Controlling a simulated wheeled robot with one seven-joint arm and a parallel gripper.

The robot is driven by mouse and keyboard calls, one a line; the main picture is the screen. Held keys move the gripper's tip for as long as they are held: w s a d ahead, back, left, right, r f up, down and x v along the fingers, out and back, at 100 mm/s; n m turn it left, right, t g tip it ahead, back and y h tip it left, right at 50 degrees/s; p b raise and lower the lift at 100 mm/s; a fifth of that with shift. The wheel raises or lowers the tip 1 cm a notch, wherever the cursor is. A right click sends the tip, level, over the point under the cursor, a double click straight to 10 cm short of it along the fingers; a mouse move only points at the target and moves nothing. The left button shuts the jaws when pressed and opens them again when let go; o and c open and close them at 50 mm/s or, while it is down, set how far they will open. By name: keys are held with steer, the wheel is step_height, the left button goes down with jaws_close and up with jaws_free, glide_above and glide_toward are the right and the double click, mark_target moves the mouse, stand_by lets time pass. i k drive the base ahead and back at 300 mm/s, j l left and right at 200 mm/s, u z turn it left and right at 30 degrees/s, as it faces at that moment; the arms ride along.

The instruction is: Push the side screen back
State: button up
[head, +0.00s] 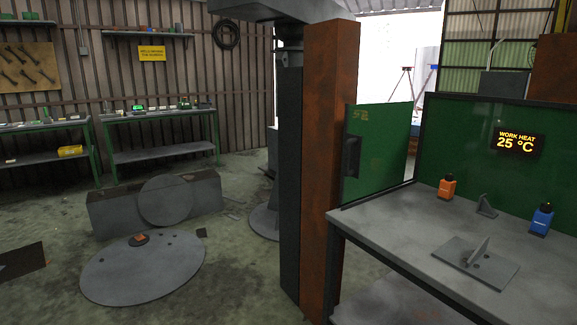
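The side screen (384,150) is a green panel in a dark frame at the left end of the grey workbench (400,225). A dark handle (351,157) sits on its near edge. My gripper is not in view.
An orange bottle (447,188), a blue bottle (541,219), a small bracket (486,206) and a plate with an upright fin (475,263) stand on the bench.

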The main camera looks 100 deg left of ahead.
mark_target(376, 136)
steer(key=u, duration=2)
steer(key=i+u, duration=0.1)
steer(key=u, duration=0.3)
steer(key=l+u, duration=0.15)
steer(key=u, duration=0.3)
steer(key=i+l+u, duration=0.1)
steer(key=u, duration=0.3)
steer(key=l+u, duration=0.1)
steer(key=u, duration=0.3)
steer(key=l+u, duration=0.1)
steer(key=l, duration=0.15)
steer(key=i, duration=0.05)
